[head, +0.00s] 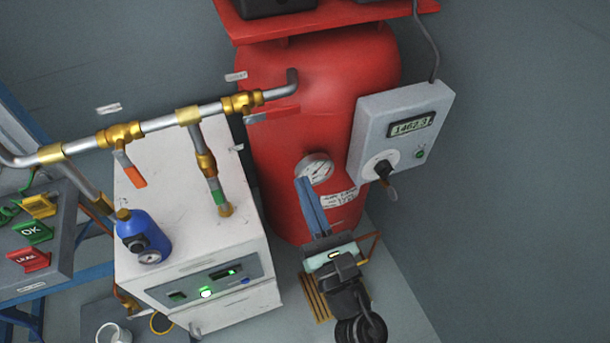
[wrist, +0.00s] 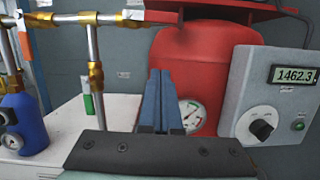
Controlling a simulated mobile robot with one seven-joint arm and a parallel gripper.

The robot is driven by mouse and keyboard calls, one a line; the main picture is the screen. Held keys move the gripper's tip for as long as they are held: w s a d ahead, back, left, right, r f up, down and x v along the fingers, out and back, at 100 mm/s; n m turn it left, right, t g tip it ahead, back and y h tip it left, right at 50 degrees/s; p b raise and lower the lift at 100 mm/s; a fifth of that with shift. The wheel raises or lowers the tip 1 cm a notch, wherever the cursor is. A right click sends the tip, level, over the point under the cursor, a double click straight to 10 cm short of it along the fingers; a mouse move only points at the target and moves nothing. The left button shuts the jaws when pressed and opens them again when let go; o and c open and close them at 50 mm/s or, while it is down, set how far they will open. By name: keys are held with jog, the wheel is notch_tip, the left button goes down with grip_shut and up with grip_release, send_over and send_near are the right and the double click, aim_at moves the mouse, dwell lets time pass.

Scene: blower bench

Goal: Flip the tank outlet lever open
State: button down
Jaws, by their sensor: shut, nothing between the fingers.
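The tank outlet valve (head: 243,103) is brass, on the grey pipe beside the red tank (head: 325,115). Its red lever (head: 275,115) points right toward the tank and lies roughly along the pipe, just below it. My gripper (head: 304,182) is shut and empty, its blue fingers pointing up in front of the tank's lower part, near the round gauge (head: 316,168). The fingertips are below the lever and apart from it. In the wrist view the shut fingers (wrist: 160,74) stand before the tank (wrist: 195,65) and partly cover the gauge (wrist: 190,112).
A grey meter box (head: 400,130) with a dial is right of the tank. A white cabinet (head: 190,235) stands left, with a blue bottle (head: 143,235) and pipes above it. Other valves carry an orange-red lever (head: 130,170) and a green lever (head: 218,195).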

aim_at(283, 112)
jog(key=w+a+r+p, duration=0.2)
jog(key=w+r+p, duration=0.1)
jog(key=w+r, duration=0.3)
jog(key=shift+w, duration=0.75)
jog(key=shift+r+n, duration=0.6)
jog(key=shift+r, duration=0.1)
jog(key=shift+w, duration=0.1)
